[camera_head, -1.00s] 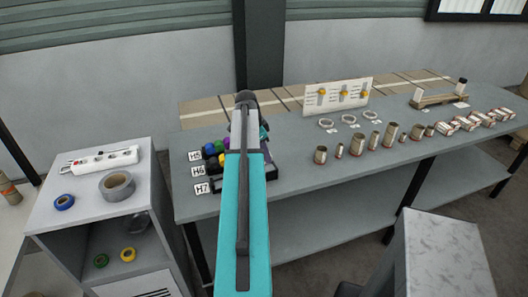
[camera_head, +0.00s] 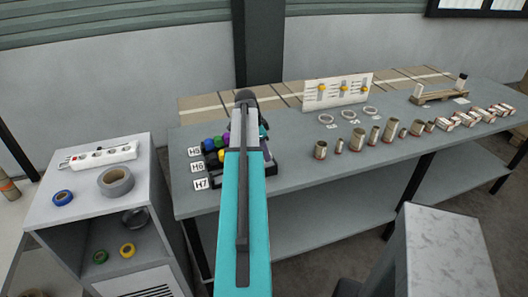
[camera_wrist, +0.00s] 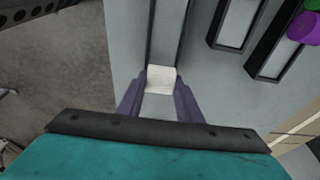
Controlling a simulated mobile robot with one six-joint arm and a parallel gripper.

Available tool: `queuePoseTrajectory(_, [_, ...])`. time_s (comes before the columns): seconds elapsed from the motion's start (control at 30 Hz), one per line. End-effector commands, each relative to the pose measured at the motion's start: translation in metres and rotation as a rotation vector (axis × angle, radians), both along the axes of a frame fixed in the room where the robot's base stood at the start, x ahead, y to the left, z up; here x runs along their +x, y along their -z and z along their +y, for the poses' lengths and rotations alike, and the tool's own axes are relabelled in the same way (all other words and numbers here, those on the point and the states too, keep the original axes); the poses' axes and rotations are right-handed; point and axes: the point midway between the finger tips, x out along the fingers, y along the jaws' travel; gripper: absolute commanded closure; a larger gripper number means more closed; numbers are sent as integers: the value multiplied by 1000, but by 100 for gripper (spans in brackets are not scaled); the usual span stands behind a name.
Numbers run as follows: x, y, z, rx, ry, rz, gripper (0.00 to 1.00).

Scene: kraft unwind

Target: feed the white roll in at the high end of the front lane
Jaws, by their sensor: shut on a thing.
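The white roll (camera_wrist: 161,79) sits between the two purple fingers of my gripper (camera_wrist: 161,75) in the wrist view; the gripper is shut on it. Just beyond the roll, a long grey lane with dark sides (camera_wrist: 168,28) runs away from it, the one nearest the bench edge. I cannot tell whether the roll touches the lane. In the head view, the rack of dark lanes (camera_head: 271,169) stands on the bench behind my arm, with cards H5, H6 and H7 (camera_head: 201,184). My arm hides the gripper, the roll and part of the lanes there.
Two more lanes (camera_wrist: 235,25) lie to the right in the wrist view, with purple and green rolls (camera_wrist: 303,27) beyond. The grey bench (camera_head: 300,185) holds several metal cylinders (camera_head: 357,138) and a white board (camera_head: 338,92). A cabinet (camera_head: 80,205) stands at left.

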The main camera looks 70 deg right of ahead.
Motion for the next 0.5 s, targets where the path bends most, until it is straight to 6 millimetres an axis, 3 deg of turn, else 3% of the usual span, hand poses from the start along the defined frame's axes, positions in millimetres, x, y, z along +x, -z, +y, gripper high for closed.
queuePoseTrajectory(0.5, [2,20,1,2,-3,2,90])
